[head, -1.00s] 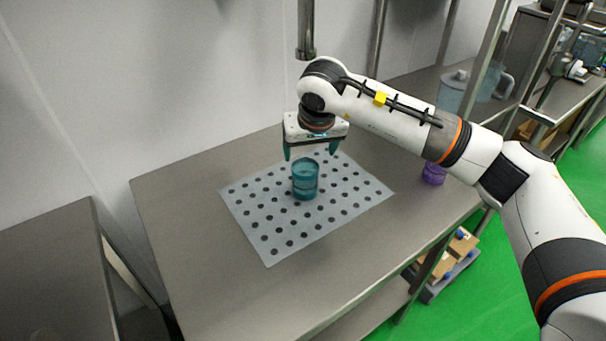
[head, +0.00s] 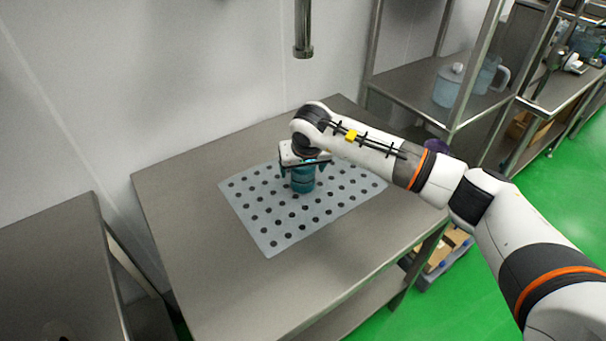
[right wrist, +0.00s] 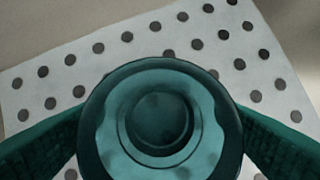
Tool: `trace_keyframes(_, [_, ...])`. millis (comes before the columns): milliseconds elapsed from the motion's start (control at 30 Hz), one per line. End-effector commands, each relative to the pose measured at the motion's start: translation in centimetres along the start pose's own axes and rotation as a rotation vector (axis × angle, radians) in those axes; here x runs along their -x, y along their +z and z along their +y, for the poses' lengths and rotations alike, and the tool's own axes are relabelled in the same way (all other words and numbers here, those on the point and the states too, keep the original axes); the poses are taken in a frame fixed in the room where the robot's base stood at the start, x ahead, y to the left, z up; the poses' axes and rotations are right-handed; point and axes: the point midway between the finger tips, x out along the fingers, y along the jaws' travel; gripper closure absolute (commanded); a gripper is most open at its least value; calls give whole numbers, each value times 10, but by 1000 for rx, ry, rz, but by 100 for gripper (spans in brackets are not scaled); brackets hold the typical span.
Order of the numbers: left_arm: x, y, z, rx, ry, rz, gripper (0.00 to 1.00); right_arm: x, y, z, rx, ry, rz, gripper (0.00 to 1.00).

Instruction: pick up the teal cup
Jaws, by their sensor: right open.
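The teal cup (head: 303,181) stands upright on a white mat with dark dots (head: 268,226) on the steel table. My right gripper (head: 304,172) is open and lowered over the cup, its fingers on either side of the cup's upper part. In the right wrist view the cup (right wrist: 160,120) is seen from above, between the two teal fingers, which show at the left and right edges. The gripper body hides the cup's rim in the head view. My left gripper is not in view.
A purple cup (head: 437,147) is partly hidden behind my right arm. A shelf with a pale blue lidded container (head: 447,88) stands at the back right. A metal pipe (head: 303,30) hangs above the table. The table's left and front parts are clear.

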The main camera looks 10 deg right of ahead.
Motion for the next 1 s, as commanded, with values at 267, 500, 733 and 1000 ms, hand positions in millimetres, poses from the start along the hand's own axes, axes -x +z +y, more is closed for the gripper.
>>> trace_keyframes(267, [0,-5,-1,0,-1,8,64,0,0,0,0,0,0,57])
trace_keyframes(500, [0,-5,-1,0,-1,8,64,1,0,0,0,0,0,69])
trace_keyframes(733, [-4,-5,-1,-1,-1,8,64,16,8,0,1,1,-5,69])
trace_keyframes(1000, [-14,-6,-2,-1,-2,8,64,66,28,0,-1,0,-6,69])
